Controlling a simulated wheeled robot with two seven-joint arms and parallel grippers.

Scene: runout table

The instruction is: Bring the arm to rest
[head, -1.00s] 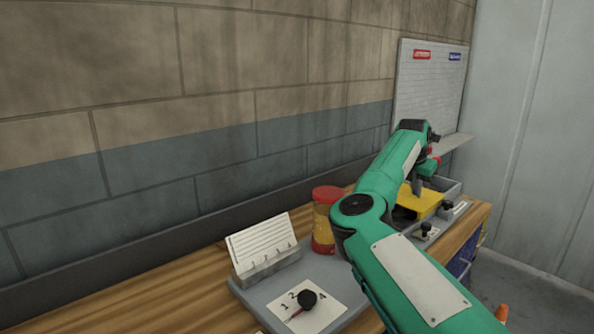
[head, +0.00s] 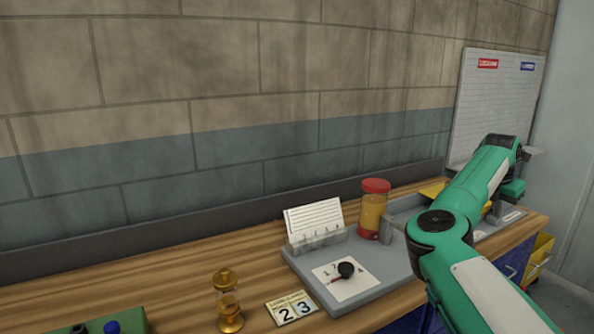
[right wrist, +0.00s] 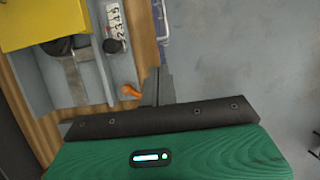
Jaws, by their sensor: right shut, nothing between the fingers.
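My right arm, green with black joints, reaches across the right side of the head view. Its gripper (head: 494,211) points down near the right end of the table, partly hidden by the arm. In the right wrist view the grey fingers (right wrist: 158,88) are together with nothing between them. My left gripper is not in view.
The wooden table (head: 180,290) holds a grey tray (head: 385,285), a card holder (head: 320,240), a red-lidded jar (head: 373,212), an hourglass (head: 228,305) and number cards (head: 292,308). An orange object (right wrist: 131,92) shows beside the fingers. Open floor lies right.

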